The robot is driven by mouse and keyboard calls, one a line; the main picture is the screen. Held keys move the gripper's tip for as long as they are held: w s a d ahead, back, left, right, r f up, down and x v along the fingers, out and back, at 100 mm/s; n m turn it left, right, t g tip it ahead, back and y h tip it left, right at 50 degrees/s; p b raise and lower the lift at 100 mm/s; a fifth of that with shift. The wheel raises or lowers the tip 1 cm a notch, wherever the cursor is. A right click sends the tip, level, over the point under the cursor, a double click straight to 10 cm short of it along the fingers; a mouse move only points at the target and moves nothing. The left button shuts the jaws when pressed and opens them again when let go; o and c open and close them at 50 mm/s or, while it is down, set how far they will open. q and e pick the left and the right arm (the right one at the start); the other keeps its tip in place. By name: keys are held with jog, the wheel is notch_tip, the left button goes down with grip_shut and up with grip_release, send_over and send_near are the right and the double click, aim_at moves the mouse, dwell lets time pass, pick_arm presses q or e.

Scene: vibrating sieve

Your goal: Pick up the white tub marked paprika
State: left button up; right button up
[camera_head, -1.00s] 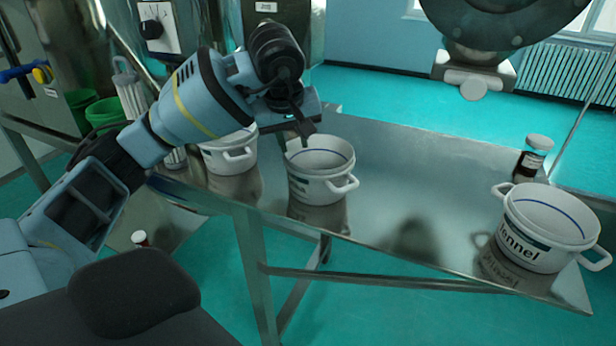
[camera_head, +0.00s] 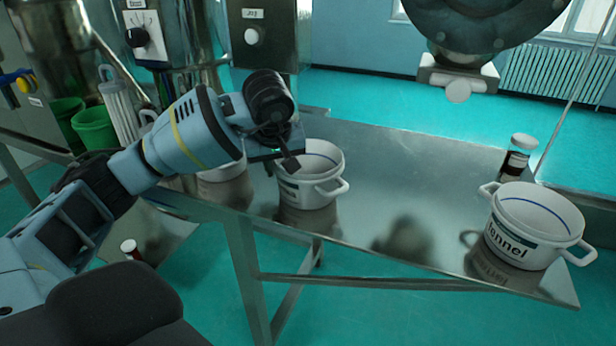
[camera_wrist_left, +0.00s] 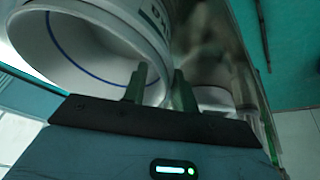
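A white two-handled tub (camera_head: 311,193) with a blue line inside stands on the steel table, its dark label too small to read in the head view. In the left wrist view the same tub (camera_wrist_left: 85,50) fills the upper left, with only a few label letters in sight. My left gripper (camera_head: 284,158) is at its left rim. In the wrist view the gripper (camera_wrist_left: 160,88) is open, with one finger over the tub's inside and the other apart from it outside. A second white tub (camera_head: 228,172) is mostly hidden behind my left arm. My right gripper is out of view.
A white tub marked fennel (camera_head: 526,230) stands at the table's right end, with a dark white-capped jar (camera_head: 517,157) behind it. The steel table (camera_head: 400,170) is clear between the tubs. Green buckets (camera_head: 95,128) stand at the far left.

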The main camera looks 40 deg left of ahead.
pick_arm(q)
jog(key=shift+x, duration=1.35)
jog(key=shift+a, duration=0.1)
jog(key=shift+c, duration=0.3)
grip_shut()
jog(key=shift+r, duration=0.1)
notch_tip(320, 180, up, 10)
